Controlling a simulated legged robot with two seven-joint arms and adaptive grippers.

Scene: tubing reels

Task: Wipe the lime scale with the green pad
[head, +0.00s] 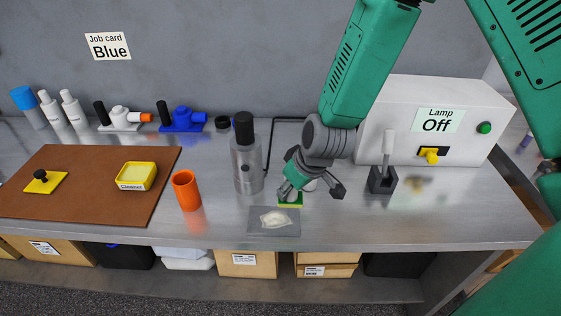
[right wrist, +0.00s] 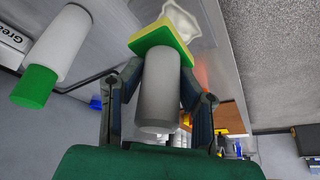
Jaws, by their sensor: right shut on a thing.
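The green pad (head: 290,199) has a yellow layer and a grey cylindrical handle. My right gripper (head: 312,187) is shut on that handle. In the right wrist view its fingers stand on both sides of the handle (right wrist: 158,95), with the pad (right wrist: 162,40) beyond. The lime scale (head: 275,219) is a cream patch on a grey plate (head: 256,230) near the bench's front edge. It also shows in the right wrist view (right wrist: 184,20). The pad is just behind the patch; I cannot tell whether it touches the plate. My left gripper is not in view.
A grey canister (head: 246,165) and an orange cup (head: 187,190) stand to the left. A brown board (head: 80,205) holds a yellow cleaner tray (head: 137,176). A lever stand (head: 382,180) and the lamp box (head: 440,110) are at right. A green-capped bottle (right wrist: 60,48) shows in the wrist view.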

